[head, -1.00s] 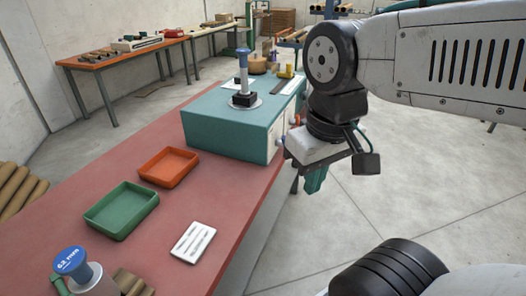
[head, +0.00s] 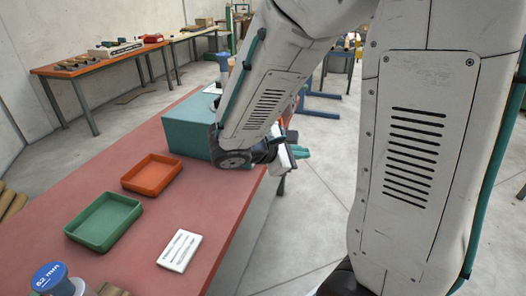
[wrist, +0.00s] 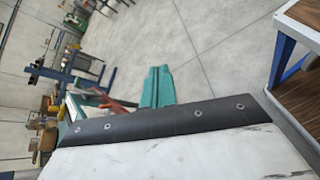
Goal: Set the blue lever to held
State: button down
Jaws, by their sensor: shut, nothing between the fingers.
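My gripper (head: 301,152) is in front of the right end of the teal machine box (head: 185,125), pointing right, over the floor beyond the table's edge. Its teal fingers are shut with nothing between them; they also show in the wrist view (wrist: 157,88), apart from anything. My arm covers the box's right part and control face, so I cannot make out the blue lever in either view. Only the top of a blue-capped post (head: 223,62) shows above the box.
The red table (head: 120,185) carries an orange tray (head: 152,174), a green tray (head: 104,222), a white slotted plate (head: 180,250) and a blue-capped cylinder (head: 50,276). Open concrete floor (head: 315,215) lies right of the table. An orange-topped bench (head: 95,68) stands behind.

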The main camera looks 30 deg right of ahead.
jog(key=w+a+f+n+t, duration=0.3)
jog(key=w+f+n+t, duration=0.2)
jog(key=w+f+n, duration=0.2)
jog(key=w+a+f+n+t, duration=0.3)
jog(key=w+f+n+t, duration=0.2)
jog(key=w+f+n, duration=0.1)
jog(key=shift+w+a+f+n, duration=0.3)
jog(key=shift+w+f+n, duration=0.15)
jog(key=shift+n, duration=0.35)
jog(key=r+x, duration=0.2)
jog(key=x, duration=1.1)
jog(key=shift+w+r, duration=0.25)
jog(key=shift+r, duration=0.2)
